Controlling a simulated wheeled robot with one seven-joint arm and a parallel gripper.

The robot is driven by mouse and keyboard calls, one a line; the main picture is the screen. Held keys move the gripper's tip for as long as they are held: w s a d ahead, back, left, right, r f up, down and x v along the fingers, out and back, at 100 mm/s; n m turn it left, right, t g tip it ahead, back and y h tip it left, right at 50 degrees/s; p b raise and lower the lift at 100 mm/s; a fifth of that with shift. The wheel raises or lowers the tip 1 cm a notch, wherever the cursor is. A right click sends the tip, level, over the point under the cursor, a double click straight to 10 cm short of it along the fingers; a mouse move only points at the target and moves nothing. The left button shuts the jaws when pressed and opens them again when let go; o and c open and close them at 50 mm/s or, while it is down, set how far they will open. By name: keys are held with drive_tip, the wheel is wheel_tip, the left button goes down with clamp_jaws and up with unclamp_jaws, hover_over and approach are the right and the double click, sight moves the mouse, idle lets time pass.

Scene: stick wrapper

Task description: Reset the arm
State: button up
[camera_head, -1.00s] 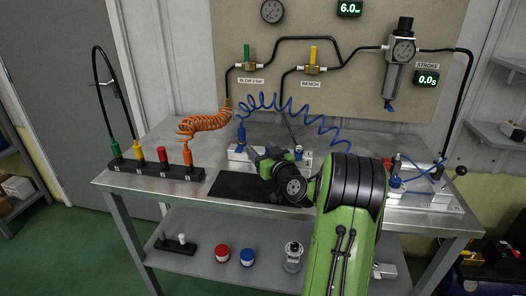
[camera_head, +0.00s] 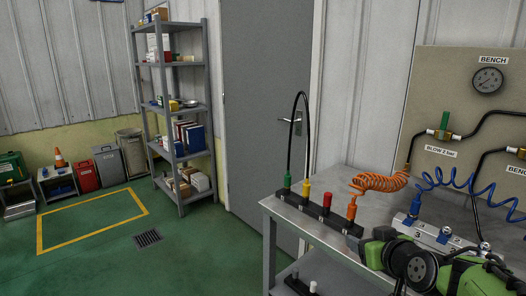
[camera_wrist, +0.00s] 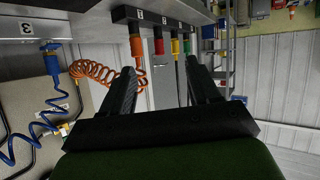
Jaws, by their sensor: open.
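My arm, green and black (camera_head: 420,268), shows at the lower right of the head view, in front of the metal bench (camera_head: 345,255). My gripper (camera_wrist: 164,78) shows in the wrist view with its two dark fingers apart and nothing between them touching. Beyond the fingers is the black block (camera_wrist: 160,20) with green, yellow, red and orange fittings. In the head view the same block (camera_head: 318,212) sits on the bench's left end, and a black hose arches up from its green fitting (camera_head: 287,181). The fingertips are hidden in the head view.
An orange coiled hose (camera_head: 380,181) and a blue coiled hose (camera_head: 455,183) lie near my arm. A grey shelf rack (camera_head: 180,110) stands further left. The green floor (camera_head: 205,235) left of the bench is mostly clear.

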drive_tip(key=s+a+g, duration=0.3)
drive_tip(key=s+a, duration=0.6)
drive_tip(key=s, duration=0.1)
drive_tip(key=s+a+f+m+g+h, duration=0.1)
drive_tip(key=s+f+g, duration=0.1)
drive_tip(key=s, duration=0.8)
drive_tip(key=s+a+f+m+g, duration=0.1)
drive_tip(key=s+g, duration=0.1)
drive_tip(key=s, duration=0.7)
wheel_tip(320, 180, up, 17)
drive_tip(key=p, duration=1.7)
drive_tip(key=shift+w+p, duration=0.2)
drive_tip(key=shift+p, duration=0.1)
drive_tip(key=shift+d, duration=0.15)
